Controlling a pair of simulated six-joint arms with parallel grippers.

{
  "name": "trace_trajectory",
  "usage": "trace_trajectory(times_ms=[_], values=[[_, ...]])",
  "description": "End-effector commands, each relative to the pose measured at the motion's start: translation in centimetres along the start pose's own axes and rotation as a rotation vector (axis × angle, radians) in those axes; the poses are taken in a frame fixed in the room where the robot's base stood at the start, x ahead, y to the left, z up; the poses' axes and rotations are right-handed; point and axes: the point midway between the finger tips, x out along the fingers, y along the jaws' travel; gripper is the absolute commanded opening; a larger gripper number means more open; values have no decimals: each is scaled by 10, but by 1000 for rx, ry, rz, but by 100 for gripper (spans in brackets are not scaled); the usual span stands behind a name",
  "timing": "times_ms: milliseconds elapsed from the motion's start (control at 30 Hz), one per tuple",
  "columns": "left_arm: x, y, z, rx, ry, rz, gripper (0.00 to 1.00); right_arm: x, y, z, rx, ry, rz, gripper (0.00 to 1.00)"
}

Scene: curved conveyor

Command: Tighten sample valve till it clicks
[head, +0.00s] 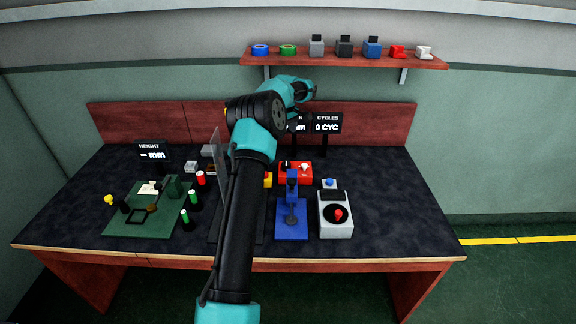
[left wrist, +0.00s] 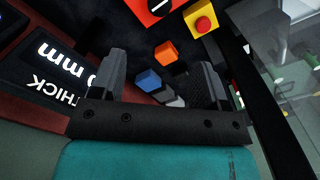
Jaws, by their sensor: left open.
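No part is plainly marked as the sample valve, and I cannot tell which one it is. Candidates are a grey box with a black dial and red knob (head: 337,214) at the right of the table, and a red box (head: 304,178) with small knobs behind it. My left gripper (head: 306,91) is raised over the back of the table, near the display stands. In the left wrist view its two fingers (left wrist: 160,86) are spread apart with nothing gripped. An orange block (left wrist: 166,53) and a blue block (left wrist: 148,80) appear below, between the fingers. My right gripper is out of view.
A blue press-like stand (head: 291,222) stands left of the grey box. A green board (head: 125,222) with small parts lies at left. A wall shelf (head: 345,60) holds several items. A display (head: 327,122) reads "CYCLES". My left arm hides the table's middle.

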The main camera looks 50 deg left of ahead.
Motion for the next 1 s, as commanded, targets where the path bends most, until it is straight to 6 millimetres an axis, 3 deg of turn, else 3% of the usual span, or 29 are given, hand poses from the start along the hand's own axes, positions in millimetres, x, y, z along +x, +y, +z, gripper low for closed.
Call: trace_trajectory(times_ms=[267,1000], values=[[18,0,0,1,-1,-2,69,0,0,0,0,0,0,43],[141,0,1,1,-1,-1,69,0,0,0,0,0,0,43]])
